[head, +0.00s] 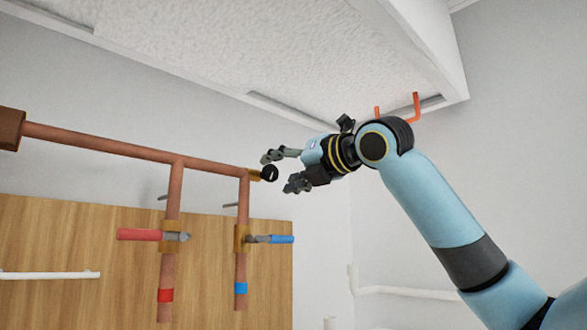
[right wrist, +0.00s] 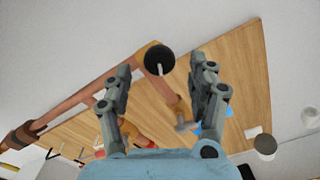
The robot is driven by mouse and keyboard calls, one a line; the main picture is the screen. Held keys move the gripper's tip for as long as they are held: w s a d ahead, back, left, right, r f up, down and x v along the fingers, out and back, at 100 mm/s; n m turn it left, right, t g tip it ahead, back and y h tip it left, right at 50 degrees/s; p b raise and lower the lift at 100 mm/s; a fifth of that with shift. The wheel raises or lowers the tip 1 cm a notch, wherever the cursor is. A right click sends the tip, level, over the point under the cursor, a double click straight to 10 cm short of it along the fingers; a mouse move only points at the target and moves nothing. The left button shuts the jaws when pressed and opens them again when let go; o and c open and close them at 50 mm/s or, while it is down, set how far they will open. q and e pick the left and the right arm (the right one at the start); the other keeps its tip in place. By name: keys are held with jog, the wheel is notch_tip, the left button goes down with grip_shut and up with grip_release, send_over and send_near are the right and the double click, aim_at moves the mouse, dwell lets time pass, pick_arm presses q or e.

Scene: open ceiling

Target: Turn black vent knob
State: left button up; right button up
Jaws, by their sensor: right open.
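The black vent knob (head: 269,173) sits at the right end of the horizontal copper pipe, on a brass fitting (head: 254,174). In the right wrist view the round knob (right wrist: 159,58) shows with a pale line on its face, between and just beyond the fingertips. My right gripper (head: 282,170) is open and empty, coming from the right, with one finger above and one below the knob's level. In the right wrist view its two fingers (right wrist: 161,78) are spread apart on either side of the knob. Contact with the knob cannot be told. My left gripper is not in view.
Copper pipes (head: 100,142) run before a wooden board (head: 60,235), with a red lever (head: 139,235) and a blue lever (head: 283,239) below. A ceiling panel (head: 230,45) hangs above, with an orange bent pipe (head: 415,106) near its edge.

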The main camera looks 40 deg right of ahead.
jog(key=shift+s+d, duration=0.2)
jog(key=shift+s, duration=2.1)
